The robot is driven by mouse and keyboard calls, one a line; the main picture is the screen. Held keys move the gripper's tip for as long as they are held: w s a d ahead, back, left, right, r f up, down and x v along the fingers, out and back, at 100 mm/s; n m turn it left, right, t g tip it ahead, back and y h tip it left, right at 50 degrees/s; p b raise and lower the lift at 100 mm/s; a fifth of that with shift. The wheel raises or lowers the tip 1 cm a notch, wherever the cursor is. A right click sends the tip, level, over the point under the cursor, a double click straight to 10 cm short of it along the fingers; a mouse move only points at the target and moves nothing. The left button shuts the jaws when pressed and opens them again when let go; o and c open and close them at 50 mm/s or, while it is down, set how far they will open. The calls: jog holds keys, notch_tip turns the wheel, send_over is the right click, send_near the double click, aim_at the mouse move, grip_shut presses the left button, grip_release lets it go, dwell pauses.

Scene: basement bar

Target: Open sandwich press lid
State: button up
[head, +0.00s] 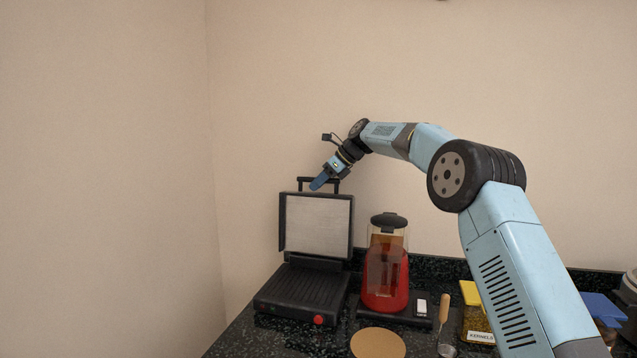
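The sandwich press stands on the dark counter at the left. Its lid (317,225) is raised nearly upright, with the pale inner plate facing me. Its black ribbed base (301,291) lies flat below, with a red knob (318,320) at the front. The lid's dark handle (305,181) is at the top edge. My gripper (318,184) is at the top of the lid, overlapping the handle in the picture. I cannot tell whether it touches the handle. Its fingers are too small and edge-on to show whether they are apart.
A red blender-like jug (385,281) with a black lid stands right of the press. A round cork mat (378,343), a wooden-handled tool (444,312) and a yellow-lidded jar (475,322) are on the counter (245,336). A wall is close on the left.

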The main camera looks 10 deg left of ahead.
jog(key=shift+o, duration=0.7)
jog(key=shift+a+r, duration=0.1)
jog(key=shift+a, duration=0.05)
jog(key=shift+s+a+r, duration=0.1)
jog(key=shift+s, duration=0.1)
jog(key=v, duration=1.3)
jog(key=shift+d+r, duration=0.2)
jog(key=shift+d, duration=0.15)
